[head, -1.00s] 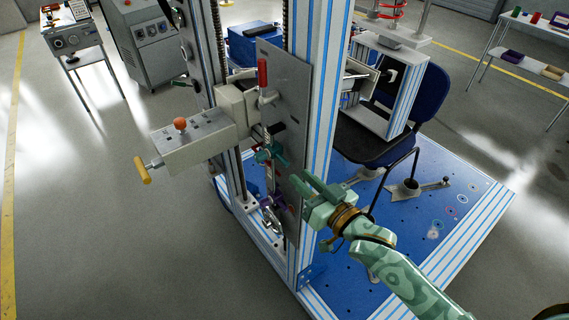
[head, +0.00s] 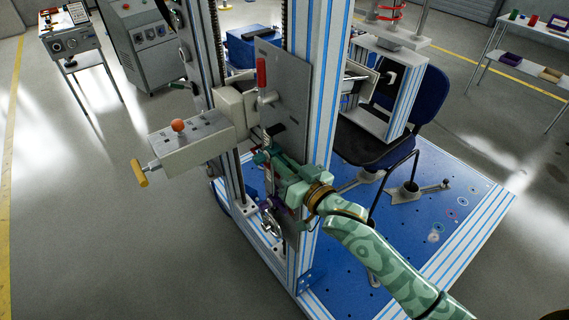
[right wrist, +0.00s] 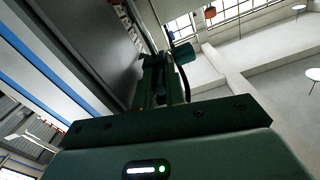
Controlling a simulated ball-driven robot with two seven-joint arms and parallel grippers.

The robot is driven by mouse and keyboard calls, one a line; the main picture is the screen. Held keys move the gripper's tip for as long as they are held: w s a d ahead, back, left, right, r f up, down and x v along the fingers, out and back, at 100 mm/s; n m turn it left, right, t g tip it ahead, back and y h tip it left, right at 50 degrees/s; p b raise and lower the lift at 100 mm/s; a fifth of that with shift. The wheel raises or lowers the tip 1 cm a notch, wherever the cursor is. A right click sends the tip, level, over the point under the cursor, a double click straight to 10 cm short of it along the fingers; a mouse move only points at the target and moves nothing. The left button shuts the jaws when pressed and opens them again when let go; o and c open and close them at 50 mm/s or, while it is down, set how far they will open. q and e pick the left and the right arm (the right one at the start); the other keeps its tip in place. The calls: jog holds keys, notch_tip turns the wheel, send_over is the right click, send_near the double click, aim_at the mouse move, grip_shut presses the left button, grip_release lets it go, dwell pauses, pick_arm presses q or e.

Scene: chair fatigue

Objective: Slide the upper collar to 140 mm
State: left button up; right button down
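The collar is a small teal part (head: 258,157) on the vertical rod beside the grey plate (head: 284,92); I take it as the upper collar. A purple part (head: 266,204) sits lower on the same rod. My right gripper (head: 269,160) is at the teal collar, its fingers reaching to it from the right and partly hiding it. In the right wrist view a teal knob (right wrist: 184,53) shows beside the rod, just beyond the fingertips (right wrist: 158,75). I cannot tell whether the fingers are closed on the collar. My left gripper is not in view.
A tall aluminium post (head: 325,90) stands close right of the plate. A grey box with an orange knob (head: 178,126) and yellow handle juts out left. A red-handled lever (head: 262,76) sticks out above the collar. A chair (head: 425,100) stands behind on the blue base.

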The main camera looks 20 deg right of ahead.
jog(key=shift+f, duration=0.95)
jog(key=c, duration=1.7)
grip_release()
jog(key=p+v, duration=0.2)
jog(key=v, duration=1.4)
jog(key=shift+s, duration=0.2)
